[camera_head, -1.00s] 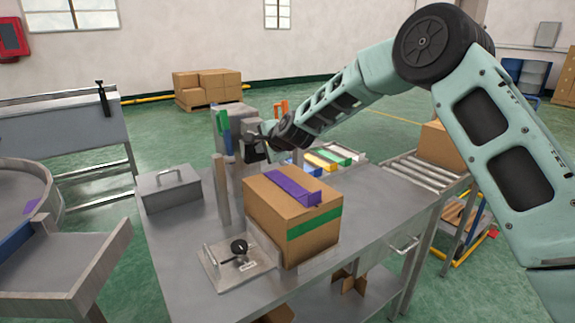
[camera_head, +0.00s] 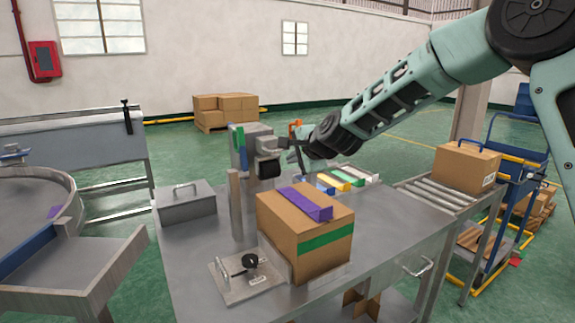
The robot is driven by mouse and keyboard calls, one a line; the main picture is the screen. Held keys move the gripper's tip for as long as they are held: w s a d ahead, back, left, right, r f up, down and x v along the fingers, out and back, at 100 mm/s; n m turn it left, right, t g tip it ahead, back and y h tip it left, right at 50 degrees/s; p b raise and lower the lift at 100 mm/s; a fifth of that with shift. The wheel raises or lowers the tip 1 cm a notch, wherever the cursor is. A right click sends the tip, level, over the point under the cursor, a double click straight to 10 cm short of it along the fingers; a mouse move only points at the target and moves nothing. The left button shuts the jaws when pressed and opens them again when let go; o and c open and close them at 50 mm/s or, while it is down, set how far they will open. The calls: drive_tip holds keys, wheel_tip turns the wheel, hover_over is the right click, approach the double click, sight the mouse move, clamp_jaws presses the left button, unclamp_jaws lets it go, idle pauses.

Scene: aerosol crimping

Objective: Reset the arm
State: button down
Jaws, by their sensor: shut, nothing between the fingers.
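My arm is pale green with dark joints and reaches in from the upper right. My gripper (camera_head: 300,157) is at its far end, small in the picture, above the back part of the steel table (camera_head: 195,255). It is shut and holds nothing. It is just right of the grey crimping machine (camera_head: 252,150), in front of an orange part. I cannot tell its exact distance from the machine.
A cardboard box (camera_head: 330,240) with a purple strip (camera_head: 303,203) on top stands on the table. Nearby are a clamp plate (camera_head: 248,280), a grey lidded box (camera_head: 186,203), coloured bins (camera_head: 335,184) and a roller conveyor (camera_head: 440,196) with another carton (camera_head: 466,167).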

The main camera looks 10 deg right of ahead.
drive_tip(key=s+a+f+n+g+y+p, duration=0.1)
drive_tip(key=s+a+n+g, duration=0.35)
drive_tip(key=s, duration=0.85)
drive_tip(key=s+a+f+n+g+p, duration=0.1)
drive_tip(key=s+a+n+g+p, duration=0.1)
drive_tip(key=s+a+n, duration=0.85)
drive_tip(key=s+d+f+n+g+h, duration=0.1)
drive_tip(key=s+d, duration=0.4)
drive_tip(key=s, duration=0.7)
drive_tip(key=s+d+f+n+g+h+p, duration=0.1)
drive_tip(key=s+d+n+g+h, duration=0.2)
drive_tip(key=s, duration=1)
drive_tip(key=d+n, duration=0.3)
drive_tip(key=shift+f+g, duration=0.2)
drive_tip(key=shift+g, duration=0.15)
drive_tip(key=shift+w, duration=0.1)
